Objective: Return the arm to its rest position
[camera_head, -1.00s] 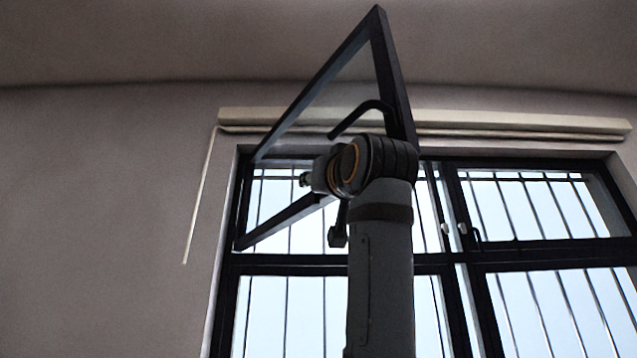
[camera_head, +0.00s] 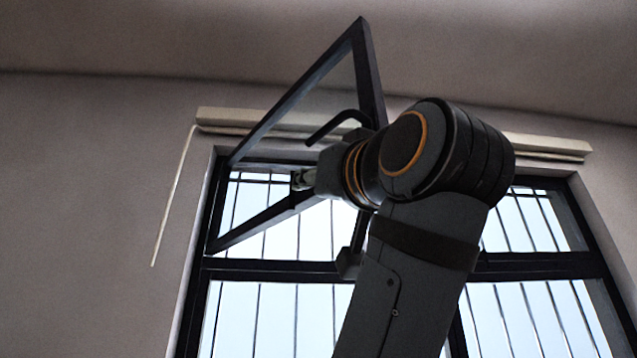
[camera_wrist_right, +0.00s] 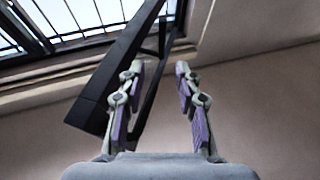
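My arm (camera_head: 415,270) rises from the bottom of the head view and bends left at a large joint, in front of the window. I take it for my right arm. Its far end (camera_head: 303,180) points left, and its fingers cannot be made out there. In the right wrist view my right gripper (camera_wrist_right: 159,70) is open, with two grey fingers and purple pads. Nothing is held between them. My left gripper is in neither view.
A dark-framed window sash (camera_head: 370,75) stands open into the room behind the arm; it also shows behind the fingers in the right wrist view (camera_wrist_right: 95,100). A barred window (camera_head: 255,300) fills the back. Bare wall (camera_head: 80,220) lies left.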

